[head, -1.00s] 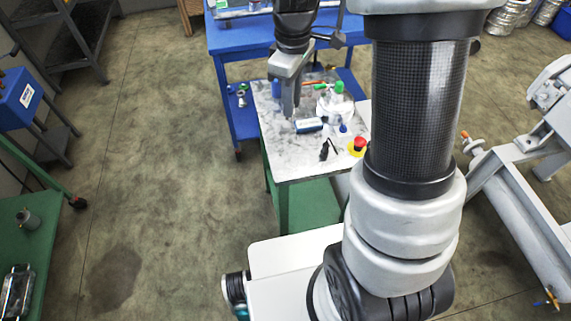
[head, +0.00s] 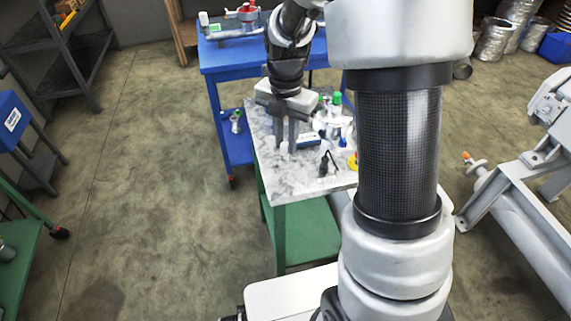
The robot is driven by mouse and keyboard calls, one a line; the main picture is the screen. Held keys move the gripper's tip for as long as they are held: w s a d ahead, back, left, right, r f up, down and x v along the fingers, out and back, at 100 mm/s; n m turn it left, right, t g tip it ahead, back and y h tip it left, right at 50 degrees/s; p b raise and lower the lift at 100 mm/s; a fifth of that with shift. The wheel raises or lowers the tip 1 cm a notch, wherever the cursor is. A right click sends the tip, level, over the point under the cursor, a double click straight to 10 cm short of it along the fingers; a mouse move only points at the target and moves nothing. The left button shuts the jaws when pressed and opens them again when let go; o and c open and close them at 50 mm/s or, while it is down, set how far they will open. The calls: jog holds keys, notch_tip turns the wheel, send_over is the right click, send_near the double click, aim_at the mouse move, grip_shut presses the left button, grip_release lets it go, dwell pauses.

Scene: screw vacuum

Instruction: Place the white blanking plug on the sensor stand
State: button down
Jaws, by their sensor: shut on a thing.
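My gripper (head: 285,148) hangs over the left part of the grey-topped table (head: 268,166), fingers pointing down. Its fingers are shut on a small white piece, which I take for the white blanking plug (head: 285,150); it is tiny and mostly hidden between the fingertips. I cannot tell whether it touches the tabletop. I cannot clearly make out the sensor stand among the small items to the right of the gripper, where my arm covers part of the table.
A green-capped bottle (head: 336,100), a black tool (head: 327,163) and a partly hidden yellow item (head: 352,161) are on the table right of my gripper. A blue workbench (head: 228,58) stands behind. The table's front left corner is bare.

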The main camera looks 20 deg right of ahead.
aim_at(286, 158)
jog(key=shift+f+b, duration=0.45)
jog(key=shift+f, duration=2.5)
jog(key=shift+f, duration=0.2)
jog(key=c, duration=1.6)
grip_release()
